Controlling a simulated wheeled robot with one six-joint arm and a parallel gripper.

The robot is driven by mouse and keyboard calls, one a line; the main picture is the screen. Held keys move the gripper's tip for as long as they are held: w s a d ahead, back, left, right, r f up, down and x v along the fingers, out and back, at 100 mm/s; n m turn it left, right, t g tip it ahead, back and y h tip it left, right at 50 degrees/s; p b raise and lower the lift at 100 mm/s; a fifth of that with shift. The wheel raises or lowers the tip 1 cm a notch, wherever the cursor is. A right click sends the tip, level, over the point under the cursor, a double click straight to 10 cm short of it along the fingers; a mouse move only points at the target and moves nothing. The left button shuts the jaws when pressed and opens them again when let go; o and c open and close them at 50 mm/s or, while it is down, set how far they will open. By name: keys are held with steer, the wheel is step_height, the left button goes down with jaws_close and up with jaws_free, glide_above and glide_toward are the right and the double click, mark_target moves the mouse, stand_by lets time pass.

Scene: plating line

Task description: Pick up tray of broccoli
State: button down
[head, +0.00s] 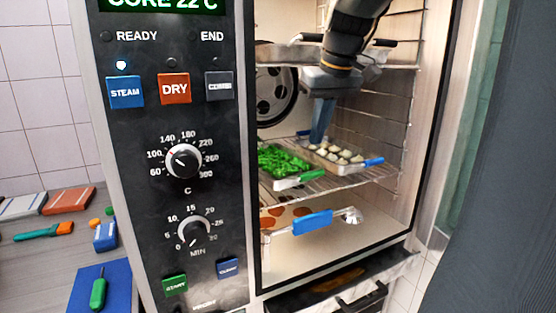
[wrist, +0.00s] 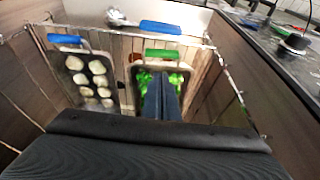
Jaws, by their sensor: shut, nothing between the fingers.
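The tray of broccoli (head: 297,181) sits on the middle wire rack inside the oven, on the left, with a green handle (head: 308,176) at its front end. The bright green broccoli (head: 281,160) fills it. In the wrist view the green handle (wrist: 162,55) shows beyond my fingers, and part of the broccoli (wrist: 179,79) is hidden behind them. My gripper (head: 319,138) is inside the oven, pointing down over the rack near the broccoli tray. Its fingers (wrist: 160,88) are together and empty. I cannot tell if they touch the tray.
A tray of pale rounds (head: 369,163) with a blue handle stands right beside it. A metal pan (head: 285,53) sits on the upper rack. The oven walls and control panel (head: 180,240) bound the space.

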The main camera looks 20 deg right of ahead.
steer(key=p+x, duration=0.1)
steer(key=x, duration=0.8)
steer(key=shift+w+f, duration=0.1)
steer(key=shift+f, duration=0.15)
